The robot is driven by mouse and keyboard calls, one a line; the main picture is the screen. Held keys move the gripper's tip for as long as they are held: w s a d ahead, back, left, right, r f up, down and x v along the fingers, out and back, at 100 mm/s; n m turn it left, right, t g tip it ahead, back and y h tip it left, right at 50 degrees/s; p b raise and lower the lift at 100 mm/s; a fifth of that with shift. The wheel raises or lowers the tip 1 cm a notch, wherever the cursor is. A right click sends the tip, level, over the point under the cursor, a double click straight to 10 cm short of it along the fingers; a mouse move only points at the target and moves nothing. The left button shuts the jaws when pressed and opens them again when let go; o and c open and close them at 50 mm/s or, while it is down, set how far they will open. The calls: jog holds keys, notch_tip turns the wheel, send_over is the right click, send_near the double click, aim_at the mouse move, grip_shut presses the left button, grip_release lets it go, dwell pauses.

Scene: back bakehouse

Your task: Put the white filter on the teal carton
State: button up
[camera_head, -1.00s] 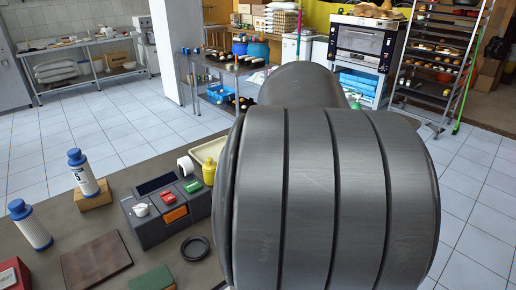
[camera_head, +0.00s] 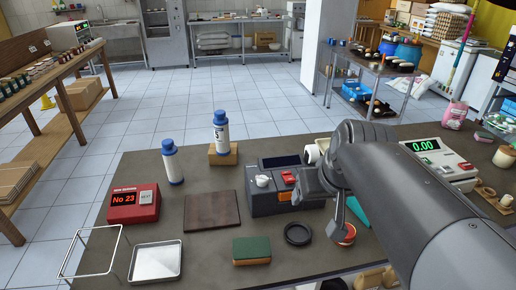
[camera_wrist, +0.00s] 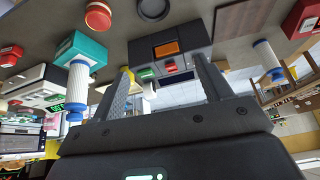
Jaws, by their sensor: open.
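The teal carton (camera_head: 357,211) shows only partly beside my arm in the head view; in the wrist view it is at upper left (camera_wrist: 92,49). A white ribbed filter with blue ends (camera_wrist: 77,88) appears upright on the carton there; my arm hides it in the head view. Another white, blue-capped filter (camera_head: 173,164) stands on the table, and a labelled white, blue-capped one (camera_head: 221,133) stands on a wooden block (camera_head: 223,155). My gripper (camera_wrist: 165,88) is open, with nothing between its fingers, to the right of the carton's filter in the wrist view.
A dark grey switch box (camera_head: 268,206) stands near my gripper. A scale (camera_head: 440,158) stands at right.

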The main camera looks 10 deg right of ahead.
jog(key=s+a+f, duration=0.3)
jog(key=s+a, duration=0.2)
jog(key=shift+s+f+n, duration=0.2)
jog(key=shift+n, duration=0.2)
